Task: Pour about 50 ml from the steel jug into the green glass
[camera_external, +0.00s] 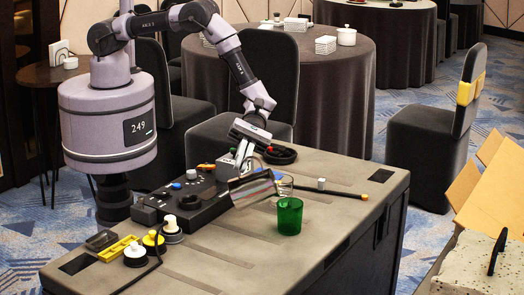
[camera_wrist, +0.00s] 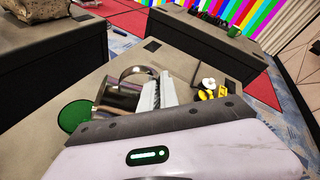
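The steel jug (camera_external: 254,189) is shiny and tilted on its side above the case top, its right end close to the green glass. My gripper (camera_external: 244,157) is at its upper side and appears shut on it; the exact grip is hidden. The green glass (camera_external: 289,216) stands upright on the case top, just right of and below the jug. In the wrist view the jug (camera_wrist: 118,98) shows as reflective metal beside a pale finger, and the green glass (camera_wrist: 74,117) is a green round at left. I cannot see any liquid stream or the level in the glass.
A black control panel (camera_external: 195,200), a black rod (camera_external: 343,192), a small grey cube (camera_external: 321,184) and a black ring (camera_external: 280,154) share the top. The front right of the case top is bare.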

